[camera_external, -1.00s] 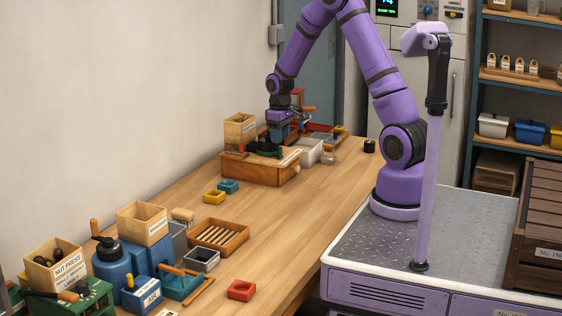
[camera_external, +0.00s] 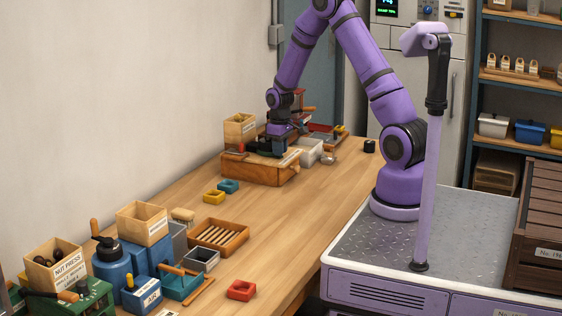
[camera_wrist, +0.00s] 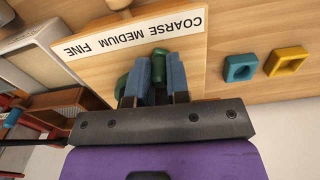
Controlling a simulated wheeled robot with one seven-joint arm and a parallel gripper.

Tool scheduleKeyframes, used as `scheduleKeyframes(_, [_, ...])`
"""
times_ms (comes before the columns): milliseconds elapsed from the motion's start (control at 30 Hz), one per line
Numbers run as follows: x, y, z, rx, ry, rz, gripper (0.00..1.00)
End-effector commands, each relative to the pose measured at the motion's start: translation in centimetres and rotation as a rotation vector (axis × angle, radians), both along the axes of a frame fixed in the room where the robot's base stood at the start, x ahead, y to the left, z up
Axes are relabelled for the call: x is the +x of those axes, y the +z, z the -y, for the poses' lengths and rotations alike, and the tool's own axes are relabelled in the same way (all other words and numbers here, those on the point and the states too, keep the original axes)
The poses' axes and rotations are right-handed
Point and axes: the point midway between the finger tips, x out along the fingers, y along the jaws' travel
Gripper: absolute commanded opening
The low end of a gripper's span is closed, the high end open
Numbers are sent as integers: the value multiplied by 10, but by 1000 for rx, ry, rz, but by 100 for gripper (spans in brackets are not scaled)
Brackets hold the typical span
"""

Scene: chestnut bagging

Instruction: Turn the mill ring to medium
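The wooden mill (camera_external: 252,172) stands at the far end of the bench, with a dark green ring (camera_external: 262,149) on top. In the wrist view its label strip (camera_wrist: 168,33) reads COARSE, MEDIUM, FINE upside down, COARSE at the right. A green upright tab (camera_wrist: 158,64) of the ring stands below the strip, between COARSE and MEDIUM in the picture. My gripper (camera_wrist: 157,82) has its blue fingers on either side of this tab and looks closed on it. Another green part (camera_wrist: 121,86) shows left of the fingers. Most of the ring is hidden by my gripper.
A teal tray (camera_external: 229,186) and a yellow tray (camera_external: 214,196) lie in front of the mill. A wooden hopper box (camera_external: 239,128) stands at the mill's back left. A grey-white bin (camera_external: 309,152) is close on the right.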

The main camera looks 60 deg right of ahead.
Motion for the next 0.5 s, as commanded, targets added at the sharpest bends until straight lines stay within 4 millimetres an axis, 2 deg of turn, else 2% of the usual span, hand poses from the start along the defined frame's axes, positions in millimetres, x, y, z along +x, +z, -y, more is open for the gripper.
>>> scheduleKeyframes(267, [-1,0,2,0,30,0,0])
scheduleKeyframes(500, [-5,0,11,1,155,0,0])
